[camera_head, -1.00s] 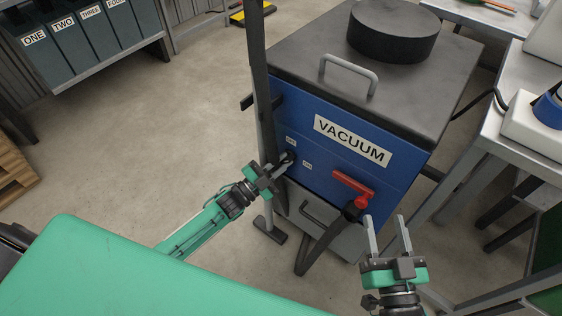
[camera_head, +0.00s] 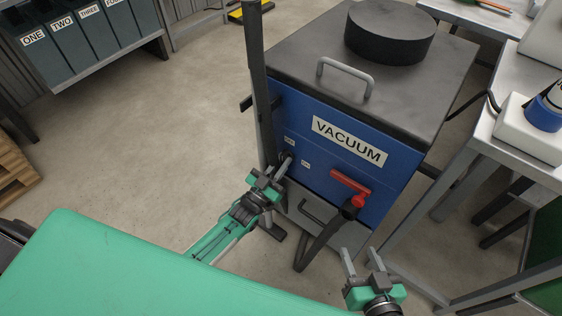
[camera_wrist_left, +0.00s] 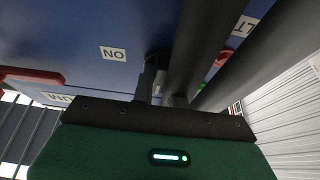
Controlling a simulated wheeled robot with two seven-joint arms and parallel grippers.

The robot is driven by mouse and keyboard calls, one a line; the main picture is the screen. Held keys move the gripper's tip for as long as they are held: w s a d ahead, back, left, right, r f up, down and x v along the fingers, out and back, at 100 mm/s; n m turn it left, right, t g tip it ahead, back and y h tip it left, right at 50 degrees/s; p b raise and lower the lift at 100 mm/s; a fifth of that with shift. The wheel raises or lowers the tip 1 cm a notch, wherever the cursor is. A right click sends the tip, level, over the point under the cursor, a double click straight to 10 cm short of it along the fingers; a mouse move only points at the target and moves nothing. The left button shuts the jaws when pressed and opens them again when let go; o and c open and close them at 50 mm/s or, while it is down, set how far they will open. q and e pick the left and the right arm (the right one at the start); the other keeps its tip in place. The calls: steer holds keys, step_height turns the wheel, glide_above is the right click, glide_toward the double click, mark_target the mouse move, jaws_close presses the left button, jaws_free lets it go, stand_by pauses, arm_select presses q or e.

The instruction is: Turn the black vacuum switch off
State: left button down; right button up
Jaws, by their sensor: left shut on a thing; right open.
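The blue vacuum cabinet (camera_head: 400,190) has a white VACUUM label and two small labels on its front. My left gripper (camera_head: 285,168) is at the front's left side, by the small labels. In the left wrist view its fingers (camera_wrist_left: 158,85) are shut on the small black switch (camera_wrist_left: 156,57), beside the ON label (camera_wrist_left: 113,53), which appears upside down. The fingers mostly hide the switch, so its exact angle cannot be told. My right gripper (camera_head: 362,262) is open and empty, low in front of the cabinet's right side.
A red handle (camera_head: 350,184) with a dark hose is right of my left gripper. An upright dark post (camera_head: 258,90) stands close at the cabinet's left edge. A grey bench (camera_head: 490,150) is at right.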

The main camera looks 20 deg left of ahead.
arm_select(q)
steer(key=shift+f+n, duration=0.1)
steer(key=shift+n, duration=0.2)
steer(key=c, duration=1.4)
jaws_free()
steer(key=shift+s, duration=0.1)
steer(key=v, duration=1.3)
steer(key=shift+s+f+p, duration=0.2)
steer(key=shift+s+p, duration=0.05)
steer(key=shift+p, duration=0.1)
arm_select(e)
steer(key=shift+d+f+g+h, duration=0.25)
steer(key=shift+d+g+h, duration=0.15)
steer(key=shift+d+g, duration=0.15)
arm_select(q)
steer(key=shift+a, duration=0.1)
arm_select(e)
steer(key=shift+r, duration=0.1)
